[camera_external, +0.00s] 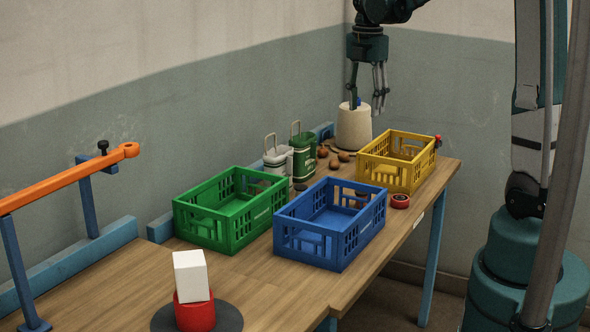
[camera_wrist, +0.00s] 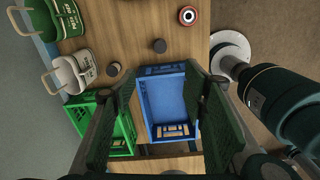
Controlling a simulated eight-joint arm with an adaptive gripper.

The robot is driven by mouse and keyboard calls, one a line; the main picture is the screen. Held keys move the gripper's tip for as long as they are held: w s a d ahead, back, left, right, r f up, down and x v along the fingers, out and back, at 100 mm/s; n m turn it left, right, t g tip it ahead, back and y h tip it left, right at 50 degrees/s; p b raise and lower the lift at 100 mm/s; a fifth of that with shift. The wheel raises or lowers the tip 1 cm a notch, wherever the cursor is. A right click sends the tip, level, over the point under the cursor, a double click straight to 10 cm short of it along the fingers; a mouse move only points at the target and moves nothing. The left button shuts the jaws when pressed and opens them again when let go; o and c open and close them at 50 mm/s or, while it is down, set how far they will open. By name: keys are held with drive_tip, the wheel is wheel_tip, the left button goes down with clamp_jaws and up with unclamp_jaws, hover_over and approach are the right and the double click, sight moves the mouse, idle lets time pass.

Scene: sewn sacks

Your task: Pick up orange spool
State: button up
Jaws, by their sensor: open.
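I cannot make out a clearly orange spool in either view. A small red round thing with a pale centre, spool-like, lies on the table to the right of the blue crate (camera_external: 400,201); it also shows at the top of the wrist view (camera_wrist: 188,15). I cannot tell whether it is the spool. My gripper (camera_external: 380,108) is raised high above the table, pointing down, open and empty. In the wrist view its two fingers (camera_wrist: 158,112) stand apart with the blue crate (camera_wrist: 151,98) seen between them.
Green (camera_external: 225,210), blue (camera_external: 330,220) and yellow (camera_external: 397,160) crates stand on the table. A pale cone (camera_external: 353,130) and two canisters (camera_external: 302,155) are behind. A white block (camera_external: 190,275) tops a red cylinder (camera_external: 194,313) at front. An orange bar (camera_external: 70,178) is left.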

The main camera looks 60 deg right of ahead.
hover_over(362, 195)
drive_tip(key=d, duration=0.2)
drive_tip(key=f, duration=1.4)
drive_tip(key=w+f, duration=0.1)
drive_tip(key=f, duration=0.6)
drive_tip(key=shift+f, duration=0.25)
drive_tip(key=shift+f, duration=0.1)
drive_tip(key=shift+f, duration=1.2)
drive_tip(key=shift+f, duration=0.1)
drive_tip(key=shift+f+b, duration=0.55)
drive_tip(key=shift+f, duration=1.95)
drive_tip(key=c, duration=0.9)
